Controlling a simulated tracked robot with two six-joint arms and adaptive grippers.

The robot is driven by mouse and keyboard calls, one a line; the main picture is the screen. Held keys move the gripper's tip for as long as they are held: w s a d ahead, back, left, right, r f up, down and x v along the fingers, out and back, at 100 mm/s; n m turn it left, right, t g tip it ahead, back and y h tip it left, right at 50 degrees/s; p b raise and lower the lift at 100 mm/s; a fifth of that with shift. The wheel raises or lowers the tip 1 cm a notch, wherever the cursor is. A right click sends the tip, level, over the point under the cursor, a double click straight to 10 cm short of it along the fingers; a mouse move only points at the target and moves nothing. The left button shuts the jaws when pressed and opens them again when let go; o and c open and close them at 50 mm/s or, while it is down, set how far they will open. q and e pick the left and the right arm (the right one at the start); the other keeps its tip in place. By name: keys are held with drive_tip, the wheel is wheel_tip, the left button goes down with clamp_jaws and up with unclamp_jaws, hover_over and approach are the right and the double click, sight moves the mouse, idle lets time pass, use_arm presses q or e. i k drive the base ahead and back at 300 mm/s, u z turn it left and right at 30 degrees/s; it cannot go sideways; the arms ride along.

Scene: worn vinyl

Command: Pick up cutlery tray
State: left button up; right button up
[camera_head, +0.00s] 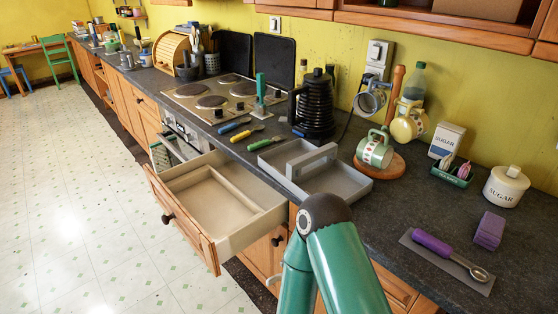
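The cutlery tray (348,184) is a grey, open box with a raised handle (314,158) across its middle. It sits on the dark worktop, with its left corner close to the open drawer. No cutlery shows inside it. A green arm of mine (335,262) with a dark joint rises from the bottom edge, in front of the tray and drawer. Neither of my grippers shows, so their hold cannot be seen.
An open, divided wooden drawer (226,233) juts out left of the tray. Blue-, yellow- and green-handled (265,143) utensils lie behind it. A black coffee pot (316,105) and a green mug (375,152) on a round board stand close by. A purple-handled scoop (432,244) lies at right.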

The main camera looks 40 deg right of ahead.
sight(306, 170)
drive_tip(key=z, duration=0.15)
drive_tip(key=i, duration=0.8)
drive_tip(key=z, duration=0.6)
